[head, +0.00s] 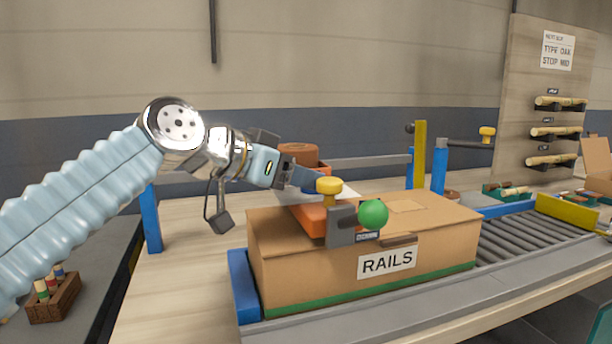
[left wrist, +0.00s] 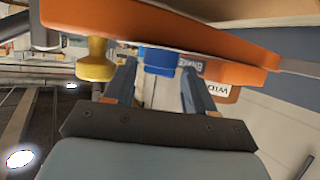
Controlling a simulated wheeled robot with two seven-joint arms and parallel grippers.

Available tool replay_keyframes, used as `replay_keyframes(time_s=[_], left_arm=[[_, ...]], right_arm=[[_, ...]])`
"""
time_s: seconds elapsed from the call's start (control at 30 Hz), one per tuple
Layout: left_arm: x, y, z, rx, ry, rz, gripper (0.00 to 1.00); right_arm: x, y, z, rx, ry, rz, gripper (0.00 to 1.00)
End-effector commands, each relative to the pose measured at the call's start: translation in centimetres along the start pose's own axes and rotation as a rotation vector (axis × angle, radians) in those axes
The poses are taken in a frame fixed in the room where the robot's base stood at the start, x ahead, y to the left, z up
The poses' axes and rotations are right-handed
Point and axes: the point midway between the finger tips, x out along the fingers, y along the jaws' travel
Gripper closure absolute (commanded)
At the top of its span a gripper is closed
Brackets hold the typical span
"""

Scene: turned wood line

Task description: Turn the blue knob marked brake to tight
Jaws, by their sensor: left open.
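The blue knob (left wrist: 159,60) shows in the left wrist view, on the underside edge of an orange machine body (left wrist: 200,35) in that picture. A small label (left wrist: 190,67), partly hidden and seemingly reading brake, is beside it. My left gripper (head: 306,178) is open at the orange machine (head: 312,220) in the head view. In the left wrist view its two fingers stand on either side of the blue knob, with gaps visible; I cannot tell whether they touch it. The knob's pointer and its tight mark cannot be made out. My right gripper is out of view.
A yellow knob (head: 329,186) and a green ball handle (head: 373,214) on a grey bracket are close to my left gripper. A cardboard box marked RAILS (head: 430,235) stands in front. A roller conveyor (head: 520,235) runs right. A wooden rack (head: 65,298) is at lower left.

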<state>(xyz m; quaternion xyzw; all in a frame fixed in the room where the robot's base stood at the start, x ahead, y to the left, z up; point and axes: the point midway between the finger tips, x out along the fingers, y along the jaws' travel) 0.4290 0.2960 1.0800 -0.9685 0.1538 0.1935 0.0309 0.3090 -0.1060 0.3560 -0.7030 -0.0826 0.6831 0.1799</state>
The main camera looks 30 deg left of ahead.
Motion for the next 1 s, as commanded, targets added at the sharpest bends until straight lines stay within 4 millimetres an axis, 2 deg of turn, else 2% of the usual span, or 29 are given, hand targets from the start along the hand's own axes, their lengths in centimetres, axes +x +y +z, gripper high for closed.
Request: replay_keyframes(time_s=[0.1,0.2,0.47,0.5,0.77,1.0], left_arm=[[1.4,0.0,-0.1,-0.001,0.000,0.000,0.45],[2.0,-0.1,0.0,-0.001,0.001,-0.001,0.45],[2.2,0.0,0.0,-0.001,0.001,-0.001,0.45],[2.2,0.0,0.0,-0.001,0.001,-0.001,0.47],[2.1,0.0,0.0,-0.001,0.002,-0.001,0.87],[2.2,-0.1,0.0,0.009,0.004,0.025,0.87]], right_arm=[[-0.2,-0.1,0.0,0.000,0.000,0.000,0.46],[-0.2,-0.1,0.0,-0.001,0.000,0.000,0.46],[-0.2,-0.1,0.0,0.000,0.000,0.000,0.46],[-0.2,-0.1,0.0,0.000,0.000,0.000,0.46],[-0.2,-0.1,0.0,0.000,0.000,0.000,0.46],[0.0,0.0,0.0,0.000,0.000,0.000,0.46]])
